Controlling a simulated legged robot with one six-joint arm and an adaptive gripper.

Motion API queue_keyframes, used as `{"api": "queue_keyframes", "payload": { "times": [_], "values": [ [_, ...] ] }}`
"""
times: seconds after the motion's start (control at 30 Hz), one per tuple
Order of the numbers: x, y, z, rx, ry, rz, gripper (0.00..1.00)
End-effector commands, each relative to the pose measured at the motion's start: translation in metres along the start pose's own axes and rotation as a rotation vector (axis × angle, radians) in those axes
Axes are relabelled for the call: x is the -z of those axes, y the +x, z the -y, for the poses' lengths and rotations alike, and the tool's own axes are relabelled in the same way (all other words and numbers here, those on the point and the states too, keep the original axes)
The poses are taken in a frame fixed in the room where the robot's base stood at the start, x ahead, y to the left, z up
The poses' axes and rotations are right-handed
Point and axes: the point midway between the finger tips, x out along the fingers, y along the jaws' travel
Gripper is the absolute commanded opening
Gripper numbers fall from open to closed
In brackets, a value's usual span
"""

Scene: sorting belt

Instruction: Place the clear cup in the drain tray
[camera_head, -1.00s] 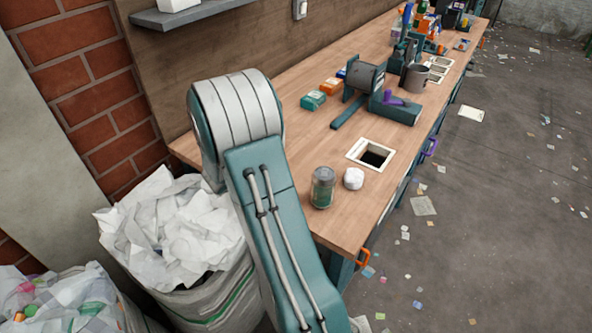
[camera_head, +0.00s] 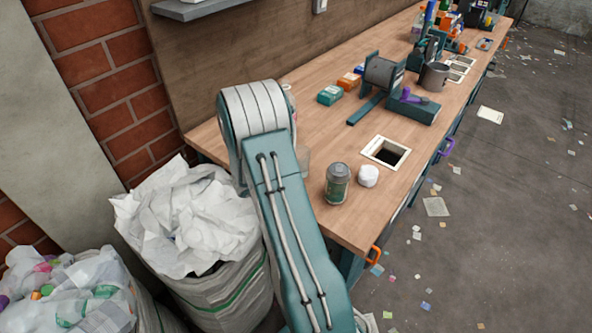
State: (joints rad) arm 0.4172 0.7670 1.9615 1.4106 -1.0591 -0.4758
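A pale, see-through shape, perhaps the clear cup (camera_head: 304,158), stands on the wooden bench, partly hidden by the right side of my arm. I cannot make out its full outline. I cannot pick out a drain tray for certain. My gripper is not visible; only my upper arm shows, rising from the bottom and covering the near left part of the bench.
A grey-green lidded jar (camera_head: 338,184) and a white rounded item (camera_head: 368,176) stand near a white-framed square opening (camera_head: 387,152) in the bench.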

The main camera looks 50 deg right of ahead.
Motion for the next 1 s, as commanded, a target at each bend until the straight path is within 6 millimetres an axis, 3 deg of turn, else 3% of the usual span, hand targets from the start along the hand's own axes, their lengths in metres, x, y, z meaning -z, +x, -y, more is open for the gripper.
{"api": "queue_keyframes", "payload": {
  "times": [0.37, 0.4, 0.87, 1.0],
  "values": [
    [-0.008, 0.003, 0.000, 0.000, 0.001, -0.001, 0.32],
    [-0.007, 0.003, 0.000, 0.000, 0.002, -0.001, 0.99],
    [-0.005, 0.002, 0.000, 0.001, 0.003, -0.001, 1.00],
    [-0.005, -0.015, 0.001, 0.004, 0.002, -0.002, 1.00]
  ]
}}
